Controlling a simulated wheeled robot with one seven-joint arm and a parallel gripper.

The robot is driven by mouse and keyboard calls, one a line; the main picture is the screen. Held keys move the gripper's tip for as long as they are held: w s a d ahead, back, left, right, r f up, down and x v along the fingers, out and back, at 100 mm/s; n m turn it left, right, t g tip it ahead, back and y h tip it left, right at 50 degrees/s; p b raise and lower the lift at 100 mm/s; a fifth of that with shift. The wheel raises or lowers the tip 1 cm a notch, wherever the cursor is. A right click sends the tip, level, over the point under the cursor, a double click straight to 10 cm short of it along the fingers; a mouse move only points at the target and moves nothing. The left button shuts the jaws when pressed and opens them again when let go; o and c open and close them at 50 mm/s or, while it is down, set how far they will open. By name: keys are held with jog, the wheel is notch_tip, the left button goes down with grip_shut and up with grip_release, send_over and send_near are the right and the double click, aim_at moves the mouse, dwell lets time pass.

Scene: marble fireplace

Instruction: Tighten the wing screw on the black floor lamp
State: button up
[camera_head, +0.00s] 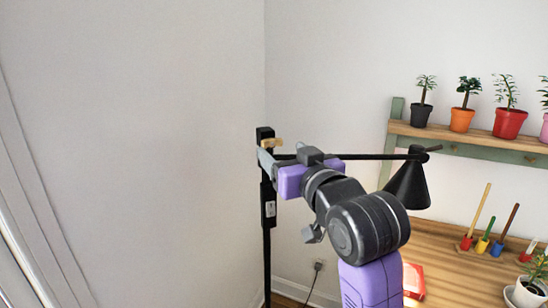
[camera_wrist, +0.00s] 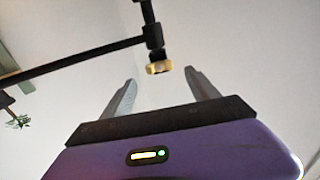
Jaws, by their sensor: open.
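The black floor lamp (camera_head: 267,235) stands upright near the wall corner, with a thin arm running right to a black cone shade (camera_head: 408,186). Its brass-coloured wing screw (camera_head: 277,142) shows near the top of the pole. In the wrist view the wing screw (camera_wrist: 158,68) sits at the end of a short black stub, lined up with the gap between my fingertips. My gripper (camera_wrist: 160,76) is open, with a finger on each side and no visible contact. In the head view my gripper (camera_head: 264,156) is at the pole top, partly hidden by my arm.
A wooden shelf (camera_head: 460,136) with several potted plants is on the right wall. Below it a wooden table (camera_head: 455,275) holds coloured pots with sticks, a white-potted plant (camera_head: 530,292) and a red object (camera_head: 413,279). The lamp's arm passes behind mine. The left wall is bare.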

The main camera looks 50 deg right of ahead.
aim_at(273, 142)
jog(key=b, duration=0.3)
jog(key=shift+w+d+f, duration=0.15)
jog(key=shift+w, duration=0.15)
jog(key=shift+b+x, duration=0.4)
jog(key=shift+x, duration=2.2)
jog(key=shift+c, duration=0.2)
jog(key=c, duration=1.3)
